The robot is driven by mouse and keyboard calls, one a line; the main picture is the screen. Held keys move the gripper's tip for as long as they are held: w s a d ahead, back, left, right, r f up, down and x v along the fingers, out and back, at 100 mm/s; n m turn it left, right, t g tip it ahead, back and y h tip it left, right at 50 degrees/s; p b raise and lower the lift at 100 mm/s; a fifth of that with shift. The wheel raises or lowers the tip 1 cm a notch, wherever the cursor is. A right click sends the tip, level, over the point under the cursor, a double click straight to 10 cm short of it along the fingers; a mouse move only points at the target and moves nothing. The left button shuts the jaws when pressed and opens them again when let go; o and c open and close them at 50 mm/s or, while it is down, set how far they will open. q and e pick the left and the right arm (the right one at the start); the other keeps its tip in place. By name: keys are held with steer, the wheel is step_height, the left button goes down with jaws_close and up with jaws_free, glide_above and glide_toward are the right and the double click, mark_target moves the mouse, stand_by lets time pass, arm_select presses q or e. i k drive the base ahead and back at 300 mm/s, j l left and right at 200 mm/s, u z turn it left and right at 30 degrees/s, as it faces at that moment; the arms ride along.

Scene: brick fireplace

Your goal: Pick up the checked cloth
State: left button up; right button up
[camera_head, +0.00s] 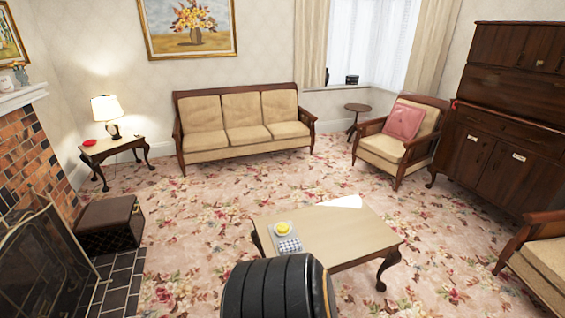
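A small grey-and-white checked cloth (289,246) lies near the left end of the low wooden coffee table (330,240). It is just in front of a yellow object (283,227) that sits on a pale, small base, which may be a plate or napkin. Whether the cloth overlaps that base is too small to tell. Neither of my grippers is in view, so nothing is seen touching the cloth. A dark ribbed shape at the bottom centre hides part of the table's near left side.
A white sheet-like item (347,201) lies at the table's back edge. A sofa (238,132) and an armchair (393,148) stand behind, another armchair (545,255) at right. A dark box (108,222) stands left by the fireplace screen (45,265). Carpet around the table is clear.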

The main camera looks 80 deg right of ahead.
mark_target(293, 245)
steer(key=z, duration=2.8)
